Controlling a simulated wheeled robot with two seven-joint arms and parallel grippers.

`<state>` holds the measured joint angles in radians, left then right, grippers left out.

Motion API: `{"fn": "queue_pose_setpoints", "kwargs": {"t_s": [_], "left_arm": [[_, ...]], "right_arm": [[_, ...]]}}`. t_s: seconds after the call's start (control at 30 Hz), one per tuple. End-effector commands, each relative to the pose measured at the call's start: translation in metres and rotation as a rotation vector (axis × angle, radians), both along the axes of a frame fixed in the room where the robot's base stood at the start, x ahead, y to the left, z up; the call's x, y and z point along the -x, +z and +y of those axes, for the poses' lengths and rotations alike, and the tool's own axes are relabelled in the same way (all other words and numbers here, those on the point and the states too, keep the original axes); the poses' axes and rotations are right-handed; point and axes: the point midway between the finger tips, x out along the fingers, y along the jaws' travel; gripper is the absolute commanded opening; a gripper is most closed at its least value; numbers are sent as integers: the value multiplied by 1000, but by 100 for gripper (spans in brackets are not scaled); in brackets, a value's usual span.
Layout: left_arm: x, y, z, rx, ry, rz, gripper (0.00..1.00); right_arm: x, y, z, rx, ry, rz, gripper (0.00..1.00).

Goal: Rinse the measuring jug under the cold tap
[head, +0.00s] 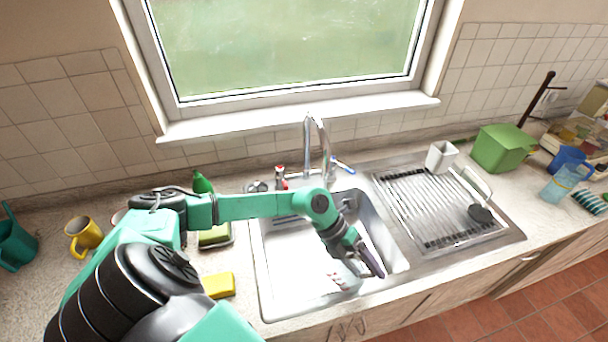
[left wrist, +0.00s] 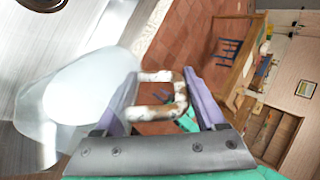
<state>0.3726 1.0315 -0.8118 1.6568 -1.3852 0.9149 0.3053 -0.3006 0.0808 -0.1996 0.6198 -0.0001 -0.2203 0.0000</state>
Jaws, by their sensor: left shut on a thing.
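The measuring jug (head: 342,279) is translucent white with red marks, partly hidden by my gripper in the head view. It is over the sink basin (head: 285,275). My left gripper (head: 374,268) is shut on its handle (left wrist: 181,97), which shows between the fingers in the left wrist view; the jug's pale body (left wrist: 85,95) is to the left there. The chrome spout (head: 318,135) rises behind the basin, apart from the jug. A blue-marked tap (head: 344,166) is right of the spout, a red-marked tap (head: 280,176) left. I cannot make out any running water. My right gripper is out of view.
A ribbed drainer (head: 435,205) lies right of the basin, with a white cup (head: 441,156) at its back. A yellow sponge (head: 219,285) and a green bottle (head: 202,183) are left of the basin. A green box (head: 502,147) stands farther right.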

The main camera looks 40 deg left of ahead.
Motion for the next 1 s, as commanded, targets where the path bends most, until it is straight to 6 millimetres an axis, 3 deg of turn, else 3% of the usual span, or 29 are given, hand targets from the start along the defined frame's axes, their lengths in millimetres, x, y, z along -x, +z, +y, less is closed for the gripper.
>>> {"fn": "queue_pose_setpoints", "kwargs": {"t_s": [1.0], "left_arm": [[0, 13, 7, 111, 2, -21, 0]], "right_arm": [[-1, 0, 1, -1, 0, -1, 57]]}}
